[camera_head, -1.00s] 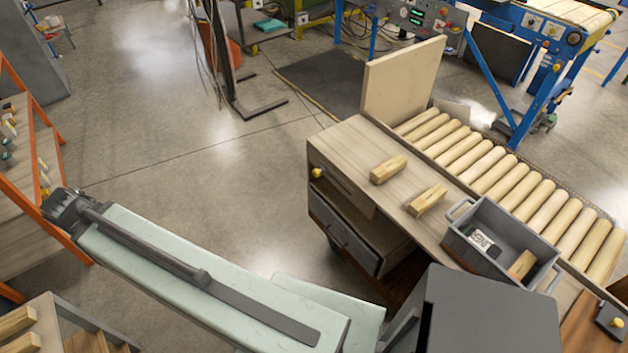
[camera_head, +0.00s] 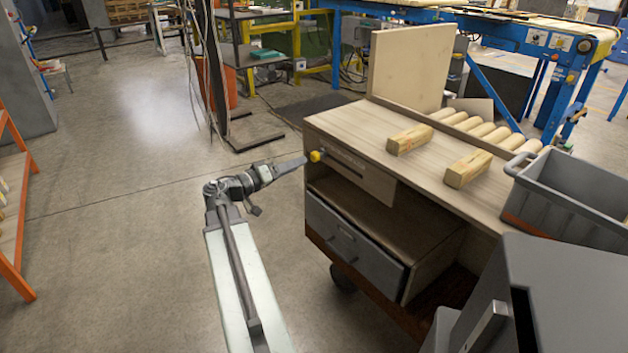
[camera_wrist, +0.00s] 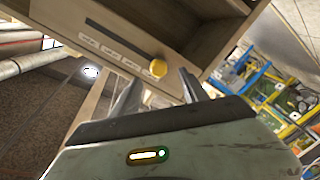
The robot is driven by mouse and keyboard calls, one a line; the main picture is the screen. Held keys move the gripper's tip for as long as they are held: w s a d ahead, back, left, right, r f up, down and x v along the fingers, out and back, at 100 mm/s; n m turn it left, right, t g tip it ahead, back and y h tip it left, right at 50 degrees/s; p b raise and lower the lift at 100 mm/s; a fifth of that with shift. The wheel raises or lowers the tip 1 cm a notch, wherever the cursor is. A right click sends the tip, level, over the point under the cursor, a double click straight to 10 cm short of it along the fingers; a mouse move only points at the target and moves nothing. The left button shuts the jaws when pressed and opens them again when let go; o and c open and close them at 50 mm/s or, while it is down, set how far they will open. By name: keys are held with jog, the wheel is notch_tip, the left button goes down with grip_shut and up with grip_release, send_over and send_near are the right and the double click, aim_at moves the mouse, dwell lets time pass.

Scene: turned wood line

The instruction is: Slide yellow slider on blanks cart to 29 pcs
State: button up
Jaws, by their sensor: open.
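The blanks cart (camera_head: 345,128) is a wooden cart with a slotted scale panel (camera_head: 350,172) on its front. The yellow slider (camera_head: 316,156) is a small round knob at the left end of that panel in the head view. In the wrist view the yellow slider (camera_wrist: 157,68) stands near the end of a dark slot, with a row of small labels below it, too small to read. My gripper (camera_head: 303,160) is beside the knob in the head view. In the wrist view my gripper (camera_wrist: 160,88) is open, its two fingers on either side of the knob; contact cannot be told.
Two wood blanks (camera_head: 409,139) (camera_head: 467,169) lie on the cart top, with a grey bin (camera_head: 570,205) at its right. A grey drawer (camera_head: 340,240) is below the panel. An orange rack (camera_head: 15,230) stands at far left. The floor left of the cart is clear.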

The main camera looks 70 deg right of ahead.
aim_at(312, 158)
jog(key=x, duration=0.8)
jog(key=shift+r, duration=0.1)
grip_shut()
jog(key=shift+w, duration=0.1)
dwell(1.1)
